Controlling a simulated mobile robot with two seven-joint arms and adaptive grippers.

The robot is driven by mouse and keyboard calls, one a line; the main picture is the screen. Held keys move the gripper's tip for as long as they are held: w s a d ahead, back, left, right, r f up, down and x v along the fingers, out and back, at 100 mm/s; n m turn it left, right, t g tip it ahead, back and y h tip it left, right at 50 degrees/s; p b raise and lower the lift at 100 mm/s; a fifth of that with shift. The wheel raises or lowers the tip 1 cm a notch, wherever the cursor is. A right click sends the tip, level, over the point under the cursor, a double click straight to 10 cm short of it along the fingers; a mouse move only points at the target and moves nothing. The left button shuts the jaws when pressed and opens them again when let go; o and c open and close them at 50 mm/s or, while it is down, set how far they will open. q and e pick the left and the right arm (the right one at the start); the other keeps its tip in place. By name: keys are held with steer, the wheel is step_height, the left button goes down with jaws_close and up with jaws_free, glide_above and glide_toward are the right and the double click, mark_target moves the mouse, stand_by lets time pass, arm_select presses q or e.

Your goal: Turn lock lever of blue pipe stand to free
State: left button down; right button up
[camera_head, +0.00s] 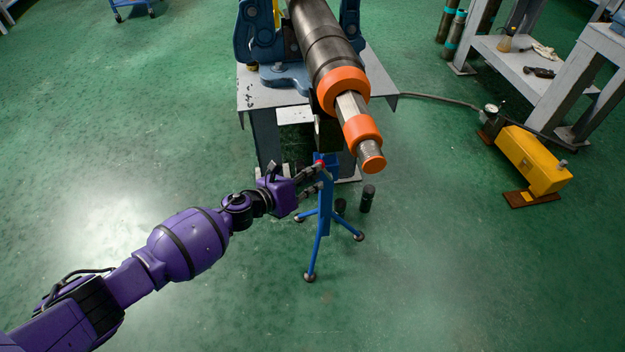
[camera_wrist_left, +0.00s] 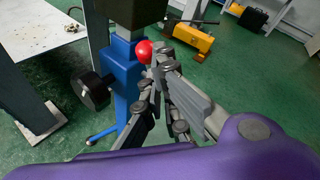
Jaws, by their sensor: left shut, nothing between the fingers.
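The blue pipe stand (camera_head: 325,222) stands on its tripod legs under the front end of the dark pipe (camera_head: 322,42). Its lock lever ends in a red ball (camera_head: 320,163), also seen in the wrist view (camera_wrist_left: 144,51) against the blue post (camera_wrist_left: 127,76). The lever's shaft is mostly hidden. My left gripper (camera_head: 317,179) reaches in from the left, close to the post just below the red ball. In the wrist view its closed, empty fingers (camera_wrist_left: 160,68) lie right beside the ball; whether they touch it I cannot tell. My right gripper is out of view.
A black round knob (camera_wrist_left: 92,92) sticks out from the post in the wrist view. The grey vise table (camera_head: 372,65) stands behind the stand. A yellow pump unit (camera_head: 533,158) with a hose lies right. Floor in front is clear.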

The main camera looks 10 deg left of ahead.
arm_select(q)
steer(key=shift+w+d+r, duration=0.1)
steer(key=shift+d+r, duration=0.2)
steer(key=shift+d, duration=0.05)
stand_by(0.9)
steer(key=shift+f, duration=0.1)
